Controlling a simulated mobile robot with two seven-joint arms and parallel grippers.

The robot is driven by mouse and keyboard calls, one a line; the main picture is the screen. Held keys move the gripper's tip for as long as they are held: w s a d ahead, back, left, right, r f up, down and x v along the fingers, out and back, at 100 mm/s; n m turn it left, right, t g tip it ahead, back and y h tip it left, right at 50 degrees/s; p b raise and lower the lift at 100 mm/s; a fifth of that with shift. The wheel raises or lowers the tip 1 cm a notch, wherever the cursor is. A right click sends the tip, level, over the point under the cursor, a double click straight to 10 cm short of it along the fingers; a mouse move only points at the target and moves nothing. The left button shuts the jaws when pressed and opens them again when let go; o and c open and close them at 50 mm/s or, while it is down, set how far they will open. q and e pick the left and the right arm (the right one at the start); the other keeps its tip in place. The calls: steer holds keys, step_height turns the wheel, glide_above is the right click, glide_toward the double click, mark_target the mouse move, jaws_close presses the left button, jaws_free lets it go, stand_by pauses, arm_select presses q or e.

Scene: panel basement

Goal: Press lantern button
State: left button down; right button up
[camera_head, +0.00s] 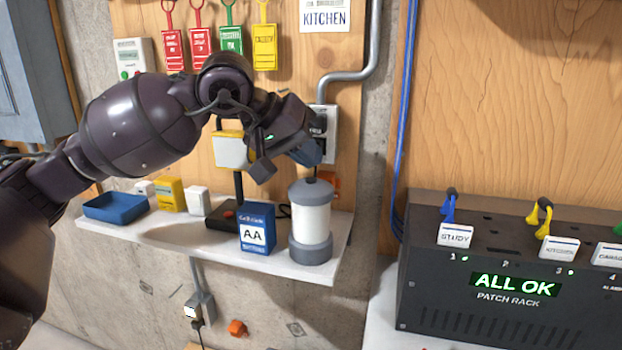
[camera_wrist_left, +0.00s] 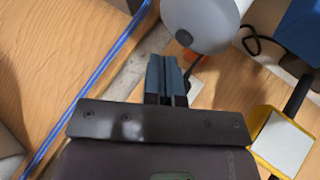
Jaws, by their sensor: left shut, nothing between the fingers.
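The lantern (camera_head: 311,222) stands upright on the white shelf, with a white middle and grey top and base. A small dark knob or button (camera_head: 311,172) sits on its top. In the left wrist view the lantern's grey top (camera_wrist_left: 212,20) is at the upper middle, with a small dark round button (camera_wrist_left: 184,38) on it. My left gripper (camera_head: 308,153) is just above the lantern's top, its fingers pressed together and empty. In the left wrist view its fingertips (camera_wrist_left: 162,60) point toward the lantern's edge near the button. I cannot tell whether they touch it. My right gripper is not in view.
The white shelf (camera_head: 170,229) also holds a blue AA battery box (camera_head: 257,228) close left of the lantern, a blue tray (camera_head: 115,207) and small boxes. A black patch rack (camera_head: 500,285) stands at right. Colored tags (camera_head: 264,46) hang on the board above.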

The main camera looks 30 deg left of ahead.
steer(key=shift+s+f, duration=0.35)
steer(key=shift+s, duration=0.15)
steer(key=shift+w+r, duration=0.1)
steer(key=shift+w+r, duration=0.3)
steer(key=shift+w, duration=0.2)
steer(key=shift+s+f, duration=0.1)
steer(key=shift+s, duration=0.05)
arm_select(q)
steer(key=shift+f, duration=0.1)
steer(key=shift+f+b, duration=0.35)
steer(key=shift+f, duration=0.05)
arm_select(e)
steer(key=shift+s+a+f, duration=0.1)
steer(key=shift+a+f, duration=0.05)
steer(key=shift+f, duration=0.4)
arm_select(q)
steer(key=shift+f, duration=0.1)
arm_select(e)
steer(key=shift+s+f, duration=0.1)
